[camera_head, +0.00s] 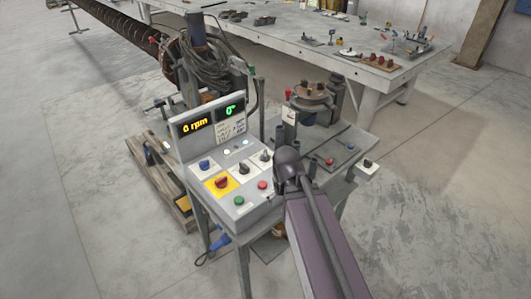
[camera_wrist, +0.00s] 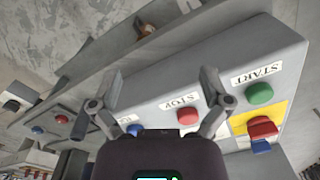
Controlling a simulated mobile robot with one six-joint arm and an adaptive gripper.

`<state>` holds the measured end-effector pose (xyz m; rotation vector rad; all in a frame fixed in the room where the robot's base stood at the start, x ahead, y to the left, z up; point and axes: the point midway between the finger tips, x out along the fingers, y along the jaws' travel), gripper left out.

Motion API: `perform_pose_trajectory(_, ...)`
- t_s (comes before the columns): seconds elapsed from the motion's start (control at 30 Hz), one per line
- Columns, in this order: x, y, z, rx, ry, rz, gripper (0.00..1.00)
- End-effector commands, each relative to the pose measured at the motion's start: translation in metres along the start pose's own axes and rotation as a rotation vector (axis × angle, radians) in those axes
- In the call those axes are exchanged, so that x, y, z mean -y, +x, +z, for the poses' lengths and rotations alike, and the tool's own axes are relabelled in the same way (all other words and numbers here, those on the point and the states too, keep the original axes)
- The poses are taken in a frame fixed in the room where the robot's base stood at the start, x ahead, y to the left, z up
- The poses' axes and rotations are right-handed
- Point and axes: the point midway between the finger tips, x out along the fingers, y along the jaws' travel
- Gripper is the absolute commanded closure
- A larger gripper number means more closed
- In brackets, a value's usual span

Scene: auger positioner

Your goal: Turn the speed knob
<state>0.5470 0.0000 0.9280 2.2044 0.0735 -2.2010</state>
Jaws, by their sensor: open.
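The grey control panel (camera_head: 250,205) stands in the middle of the head view. Its sloping top bears two black pointer knobs, one near the middle (camera_head: 243,167) and one to its right (camera_head: 265,156). Their labels are too small to read, so I cannot tell which is the speed knob. The displays (camera_head: 195,126) read 0 rpm and 0°. My gripper (camera_wrist: 157,95) is open and empty in the wrist view, fingers spread over the panel's front edge around the STOP label. In the head view my arm hides it. No black knob shows on the panel in the wrist view.
The panel also bears a blue knob (camera_head: 205,164), a red switch on yellow (camera_head: 221,182), a green START button (camera_wrist: 259,92) and a red STOP button (camera_wrist: 187,116). A clamp post (camera_head: 290,113) rises behind. A small black-knobbed box (camera_head: 367,166) sits at right.

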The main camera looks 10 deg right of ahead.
Motion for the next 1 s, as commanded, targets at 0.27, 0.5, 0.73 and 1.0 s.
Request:
perform_pose_trajectory(0.27, -0.006, -0.029, -0.053, -0.023, -0.241, -0.070, 0.00)
perform_pose_trajectory(0.5, -0.017, -0.058, -0.110, -0.079, -0.537, -0.145, 0.00)
perform_pose_trajectory(0.73, -0.031, -0.087, -0.163, -0.159, -0.819, -0.199, 0.00)
perform_pose_trajectory(1.0, -0.049, -0.117, -0.217, -0.272, -1.114, -0.231, 0.00)
